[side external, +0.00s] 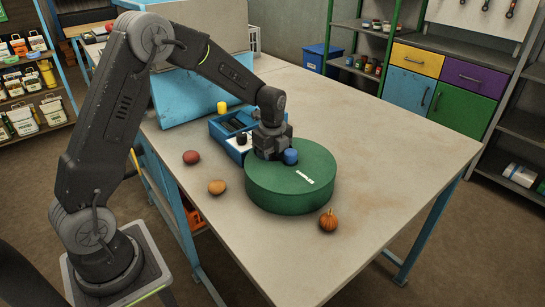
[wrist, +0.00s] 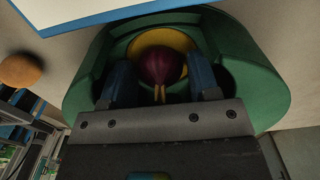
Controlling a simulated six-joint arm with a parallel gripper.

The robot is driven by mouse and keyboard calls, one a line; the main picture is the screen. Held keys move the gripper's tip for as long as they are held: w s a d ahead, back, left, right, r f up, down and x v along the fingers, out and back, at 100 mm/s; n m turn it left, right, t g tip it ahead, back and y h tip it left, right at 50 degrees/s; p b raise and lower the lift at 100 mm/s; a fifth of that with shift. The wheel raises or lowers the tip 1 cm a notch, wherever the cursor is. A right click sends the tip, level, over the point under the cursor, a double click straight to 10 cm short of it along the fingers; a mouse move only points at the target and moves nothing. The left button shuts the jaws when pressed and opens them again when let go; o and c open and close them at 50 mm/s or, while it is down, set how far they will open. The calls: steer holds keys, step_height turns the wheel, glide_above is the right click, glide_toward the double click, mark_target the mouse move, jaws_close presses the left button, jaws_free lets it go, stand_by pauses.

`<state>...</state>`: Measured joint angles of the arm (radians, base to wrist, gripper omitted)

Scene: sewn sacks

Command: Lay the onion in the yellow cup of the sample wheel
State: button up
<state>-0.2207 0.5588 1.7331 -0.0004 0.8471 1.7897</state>
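The purple onion (wrist: 161,66) shows in the wrist view between the two blue fingers of my gripper (wrist: 161,75), its pale stalk toward me. Both fingers appear to touch its sides. The yellow cup (wrist: 158,38) lies behind the onion, inside a recess of the green sample wheel (wrist: 82,82). The onion covers the cup's near part; whether it touches the cup floor I cannot tell. In the side view my gripper (side external: 269,148) is low over the back left of the sample wheel (side external: 290,199); onion and yellow cup are hidden there.
A blue cylinder (side external: 290,156) shows beside my gripper. A blue tray (side external: 222,126) stands behind the wheel, left of my gripper. A red vegetable (side external: 191,157), a tan one (side external: 216,187) and an orange pumpkin (side external: 328,220) lie around the wheel. The table's right side is clear.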

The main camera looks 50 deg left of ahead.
mark_target(272, 156)
steer(key=shift+r, duration=0.15)
step_height(272, 156, up, 11)
steer(key=shift+r, duration=0.1)
steer(key=s+d+r+n+t, duration=0.2)
steer(key=s+d+r+n, duration=0.15)
steer(key=s, duration=0.25)
steer(key=s+d+r+n+t, duration=0.1)
steer(key=s+d+r+n, duration=0.2)
steer(key=s+r+n, duration=0.3)
steer(key=s+d+f+n+t, duration=0.1)
steer(key=s+n, duration=0.3)
steer(key=s, duration=0.2)
steer(key=s+d+f+n+t, duration=0.1)
steer(key=s+d+f+n, duration=0.1)
steer(key=s+n, duration=0.2)
steer(key=s, duration=0.3)
steer(key=shift+d+t, duration=0.3)
